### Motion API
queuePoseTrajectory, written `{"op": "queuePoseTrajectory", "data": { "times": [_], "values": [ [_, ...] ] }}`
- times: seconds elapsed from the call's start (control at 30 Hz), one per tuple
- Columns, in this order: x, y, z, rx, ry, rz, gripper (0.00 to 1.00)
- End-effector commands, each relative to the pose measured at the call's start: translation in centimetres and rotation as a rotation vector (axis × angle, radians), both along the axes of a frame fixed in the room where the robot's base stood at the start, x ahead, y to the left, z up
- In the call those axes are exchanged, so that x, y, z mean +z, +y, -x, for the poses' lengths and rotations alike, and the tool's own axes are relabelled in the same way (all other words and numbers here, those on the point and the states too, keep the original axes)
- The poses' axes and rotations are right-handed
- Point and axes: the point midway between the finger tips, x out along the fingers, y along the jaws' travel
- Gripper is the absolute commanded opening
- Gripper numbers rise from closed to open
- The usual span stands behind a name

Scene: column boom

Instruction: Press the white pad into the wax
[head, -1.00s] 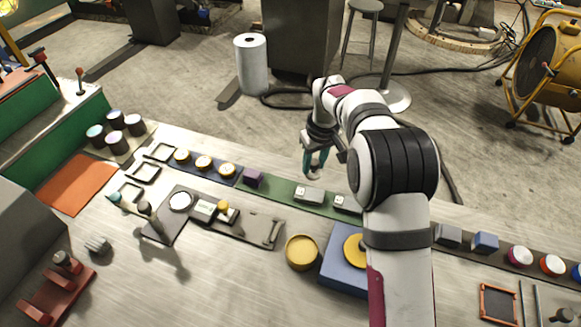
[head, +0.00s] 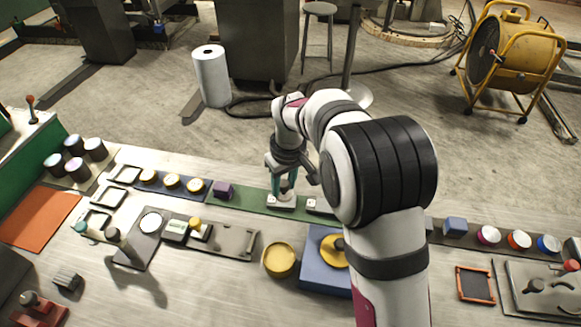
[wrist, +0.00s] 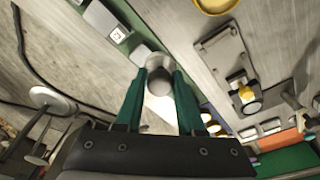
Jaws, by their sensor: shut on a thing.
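My gripper (head: 284,186) points down over the green strip and is shut on a pale, round-ended piece with a grey stem. I take this piece to be the white pad (wrist: 160,82); it sits between the teal fingertips in the wrist view, and its underside is hidden. In the head view it is right above or on a small white block (head: 280,202); I cannot tell if they touch. The round yellow tin (head: 280,259), which looks like the wax, stands nearer the camera, apart from the gripper. Its edge also shows at the top of the wrist view (wrist: 215,4).
A blue block (head: 318,278) with a yellow round top stands beside the tin. A grey tray (head: 232,241) lies to its left. Bare bench surrounds the tin's front.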

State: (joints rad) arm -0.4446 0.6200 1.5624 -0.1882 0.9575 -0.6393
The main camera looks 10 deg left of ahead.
Motion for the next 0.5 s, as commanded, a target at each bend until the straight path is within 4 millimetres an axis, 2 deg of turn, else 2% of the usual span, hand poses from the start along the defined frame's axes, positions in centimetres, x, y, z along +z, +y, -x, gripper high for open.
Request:
{"op": "queuePoseTrajectory", "data": {
  "times": [0.1,0.23,0.33,0.5],
  "values": [
    [0.0,-0.1,5.1,0.005,-0.001,0.0,0.0],
    [-0.4,-0.9,9.8,0.001,-0.003,-0.003,0.0],
    [-0.8,-1.3,11.7,-0.002,-0.002,-0.004,0.0],
    [-2.4,-1.5,12.2,-0.004,0.001,-0.003,0.0]
  ]
}}
